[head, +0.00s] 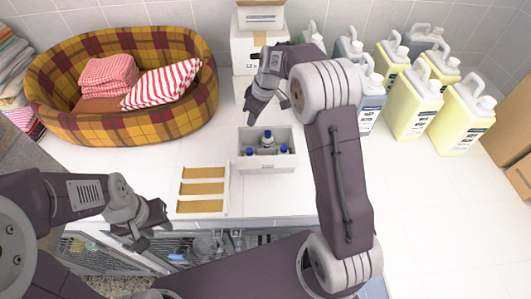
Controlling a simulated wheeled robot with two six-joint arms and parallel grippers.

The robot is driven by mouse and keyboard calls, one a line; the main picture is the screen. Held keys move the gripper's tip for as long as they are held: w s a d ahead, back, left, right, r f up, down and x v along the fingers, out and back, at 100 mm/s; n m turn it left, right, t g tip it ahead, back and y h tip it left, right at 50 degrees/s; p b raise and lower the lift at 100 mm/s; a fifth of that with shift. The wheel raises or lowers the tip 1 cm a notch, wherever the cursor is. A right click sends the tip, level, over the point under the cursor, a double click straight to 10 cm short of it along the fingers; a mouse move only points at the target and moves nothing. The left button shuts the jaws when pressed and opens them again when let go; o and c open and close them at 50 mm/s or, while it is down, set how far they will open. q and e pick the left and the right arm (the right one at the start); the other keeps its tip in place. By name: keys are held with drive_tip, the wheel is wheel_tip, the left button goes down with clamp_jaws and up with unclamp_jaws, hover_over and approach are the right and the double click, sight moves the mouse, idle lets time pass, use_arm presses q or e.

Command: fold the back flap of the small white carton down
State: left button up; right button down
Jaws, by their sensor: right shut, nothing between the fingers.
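A small white carton (267,165) stands on the white counter near the middle of the head view. It is open at the top, with several blue-capped bottles (267,139) inside. A pale panel rises along its far side behind the bottles; I cannot tell the exact angle of its back flap. My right gripper (253,108) is shut and empty, above and behind the carton's far left corner, apart from it. My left gripper (153,228) appears open and empty at the counter's front edge, left of the carton and well apart from it.
A white tray with brown strips (202,188) lies left of the carton. A plaid pet bed (60,120) with folded towels is at the back left. Stacked white boxes (243,50) stand behind. Several jugs (412,110) stand at the right. The counter's front right is clear.

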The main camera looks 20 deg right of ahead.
drive_tip(key=shift+f+b, duration=0.9)
drive_tip(key=shift+f, duration=0.45)
drive_tip(key=shift+r, duration=0.1)
wheel_tip(320, 180, up, 8)
drive_tip(key=p, duration=0.7)
drive_tip(key=shift+r, duration=0.15)
